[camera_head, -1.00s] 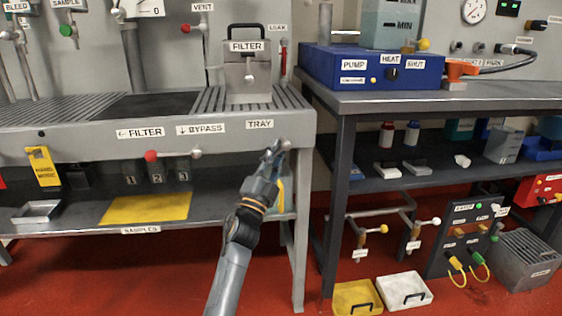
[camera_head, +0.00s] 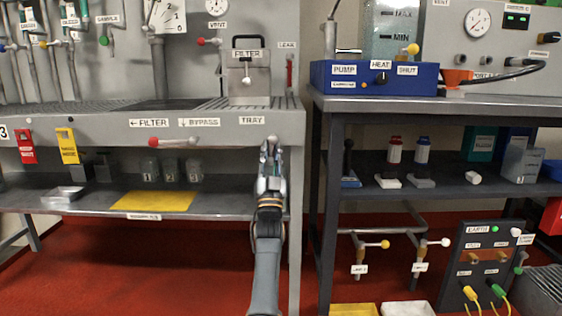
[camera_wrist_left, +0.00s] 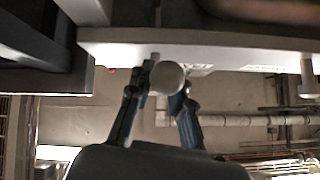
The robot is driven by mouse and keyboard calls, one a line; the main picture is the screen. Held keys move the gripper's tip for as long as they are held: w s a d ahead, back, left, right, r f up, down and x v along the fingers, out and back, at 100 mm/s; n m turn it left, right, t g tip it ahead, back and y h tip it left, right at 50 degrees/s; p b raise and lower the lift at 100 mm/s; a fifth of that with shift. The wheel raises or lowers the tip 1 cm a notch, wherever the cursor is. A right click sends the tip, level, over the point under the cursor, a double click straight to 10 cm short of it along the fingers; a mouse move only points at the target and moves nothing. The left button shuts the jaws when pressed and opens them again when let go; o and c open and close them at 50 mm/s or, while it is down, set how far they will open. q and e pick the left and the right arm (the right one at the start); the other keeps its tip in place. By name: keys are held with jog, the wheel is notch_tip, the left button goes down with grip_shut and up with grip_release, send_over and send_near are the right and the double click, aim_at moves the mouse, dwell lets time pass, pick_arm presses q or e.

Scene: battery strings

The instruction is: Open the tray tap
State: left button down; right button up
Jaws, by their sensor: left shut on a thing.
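The tray tap's pale round knob (camera_head: 274,141) is on the front of the grey bench, just below and right of the TRAY label (camera_head: 252,120). My left gripper (camera_head: 270,151) reaches up to it from below and partly hides it. In the left wrist view the white ball knob (camera_wrist_left: 168,78) sits between the two fingers of my left gripper (camera_wrist_left: 166,88), which is shut on it. The tap's lever is hidden or too small to make out. My right gripper is in neither view.
A red-knobbed lever (camera_head: 167,142) runs along the bench front to the left, below the FILTER and BYPASS labels. The lower shelf has a yellow mat (camera_head: 153,202) and small jars. A second bench (camera_head: 327,105) stands close on the right.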

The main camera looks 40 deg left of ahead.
pick_arm(q)
jog(key=shift+w+d+f+n+g+y, duration=0.1)
jog(key=shift+n+g+y, duration=0.75)
jog(key=shift+n, duration=0.4)
jog(key=shift+w+d+f+n+g+y, duration=0.1)
jog(key=shift+n+g+y, duration=0.7)
jog(key=shift+n, duration=0.45)
jog(key=shift+r+n+y, duration=0.1)
jog(key=shift+n+y, duration=0.15)
jog(key=shift+n, duration=0.05)
jog(key=c, duration=1.4)
grip_release()
jog(key=shift+w, duration=0.1)
jog(key=v, duration=1.2)
